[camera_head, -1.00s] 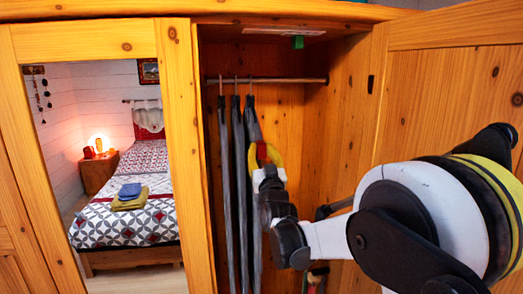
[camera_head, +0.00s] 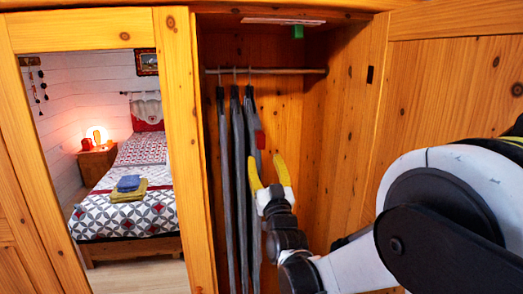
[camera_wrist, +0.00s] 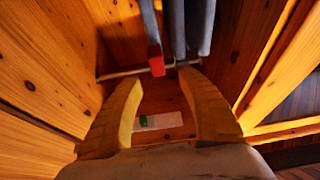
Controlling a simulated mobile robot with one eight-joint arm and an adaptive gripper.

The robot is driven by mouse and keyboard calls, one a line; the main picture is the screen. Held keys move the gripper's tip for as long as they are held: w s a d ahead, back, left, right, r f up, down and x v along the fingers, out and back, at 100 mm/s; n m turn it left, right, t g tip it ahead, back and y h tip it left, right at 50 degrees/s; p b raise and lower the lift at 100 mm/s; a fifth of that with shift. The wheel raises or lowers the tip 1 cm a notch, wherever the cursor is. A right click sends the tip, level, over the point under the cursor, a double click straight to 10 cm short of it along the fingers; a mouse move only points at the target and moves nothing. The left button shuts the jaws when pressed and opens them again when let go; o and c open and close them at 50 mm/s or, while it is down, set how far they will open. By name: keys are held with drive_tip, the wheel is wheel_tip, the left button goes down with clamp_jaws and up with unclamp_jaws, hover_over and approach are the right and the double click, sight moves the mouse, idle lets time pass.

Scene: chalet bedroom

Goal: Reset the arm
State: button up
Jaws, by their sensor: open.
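My gripper (camera_head: 268,172) is in the open wardrobe (camera_head: 352,110), just right of the hanging grey garments (camera_head: 238,190). Its two yellow fingers are spread apart and point up, with nothing between them in the head view. The wrist view also shows the open gripper (camera_wrist: 155,100), its fingers to either side of a white strip with a green piece (camera_wrist: 158,121) farther off. My white and black arm reaches in from the lower right.
The garments hang on hangers from a rail (camera_head: 290,71). A red piece (camera_wrist: 156,60) shows on a garment close to my fingers. A mirror door (camera_head: 175,120) stands at left, reflecting a bed. A wooden door panel (camera_head: 450,80) is at right. The wardrobe's right half is mostly clear.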

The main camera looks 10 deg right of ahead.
drive_tip(key=shift+v, duration=1.05)
drive_tip(key=s+d+f+g+b, duration=0.2)
drive_tip(key=s+f+g+b, duration=0.5)
drive_tip(key=s+f, duration=0.9)
drive_tip(key=s+d+f+g+b, duration=0.2)
drive_tip(key=s+f+g+b, duration=0.6)
drive_tip(key=s+f, duration=0.8)
wheel_tip(320, 180, down, 2)
drive_tip(key=shift+f+g+b, duration=0.25)
drive_tip(key=shift+g+b, duration=0.05)
drive_tip(key=shift+b, duration=0.7)
drive_tip(key=shift+w, duration=0.1)
